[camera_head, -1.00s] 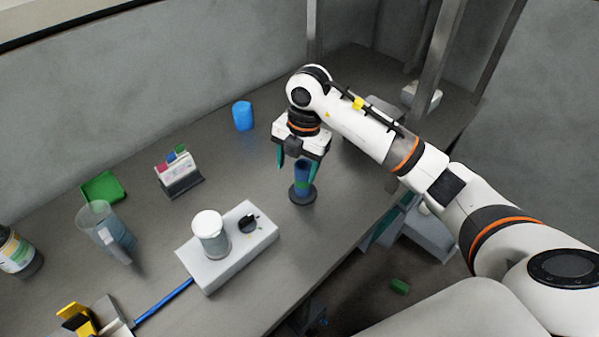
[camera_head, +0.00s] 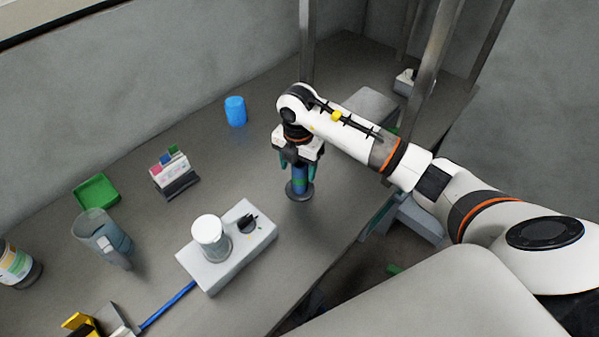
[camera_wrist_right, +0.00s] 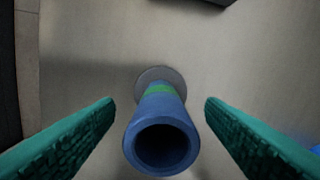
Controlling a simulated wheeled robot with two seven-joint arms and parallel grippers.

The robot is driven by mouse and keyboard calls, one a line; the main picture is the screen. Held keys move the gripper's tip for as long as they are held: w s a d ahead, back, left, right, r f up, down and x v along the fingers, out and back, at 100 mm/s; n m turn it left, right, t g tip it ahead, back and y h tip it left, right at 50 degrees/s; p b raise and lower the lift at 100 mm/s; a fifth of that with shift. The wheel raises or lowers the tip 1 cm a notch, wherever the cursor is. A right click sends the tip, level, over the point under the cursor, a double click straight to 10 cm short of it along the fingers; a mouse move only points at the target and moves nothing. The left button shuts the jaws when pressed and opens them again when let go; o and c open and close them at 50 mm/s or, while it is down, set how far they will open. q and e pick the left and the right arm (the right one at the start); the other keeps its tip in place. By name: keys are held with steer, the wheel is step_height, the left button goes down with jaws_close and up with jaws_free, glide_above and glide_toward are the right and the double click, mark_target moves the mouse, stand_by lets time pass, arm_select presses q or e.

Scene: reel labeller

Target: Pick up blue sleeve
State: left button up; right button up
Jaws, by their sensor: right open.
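The blue sleeve (camera_head: 300,182) is a hollow tube with a green band, standing upright on a dark round base (camera_head: 299,193). In the right wrist view the sleeve (camera_wrist_right: 161,140) shows its open top end facing the camera, with the grey round base (camera_wrist_right: 160,75) behind it. My right gripper (camera_head: 297,172) is above and around the sleeve, pointing down. Its green fingers (camera_wrist_right: 160,120) are open, one on each side of the sleeve, with a gap on both sides. My left gripper is not in view.
A light grey box (camera_head: 245,265) with a white-lidded jar (camera_head: 210,238) and a dark knob stands in front-left. A blue cup (camera_head: 236,111), card holder (camera_head: 174,172), green tray (camera_head: 97,192) and clear beaker (camera_head: 104,238) stand further left. Metal posts (camera_head: 307,50) rise behind.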

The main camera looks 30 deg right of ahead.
mark_target(299, 175)
steer(key=f, duration=0.1)
steer(key=f+p, duration=0.1)
steer(key=f, duration=0.1)
steer(key=shift+w+d+f, duration=0.2)
steer(key=shift+d+f, duration=0.05)
steer(key=shift+d, duration=0.05)
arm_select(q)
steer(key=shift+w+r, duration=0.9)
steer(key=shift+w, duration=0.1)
arm_select(e)
steer(key=shift+f, duration=0.35)
steer(key=shift+w, duration=0.1)
steer(key=shift+c, duration=0.3)
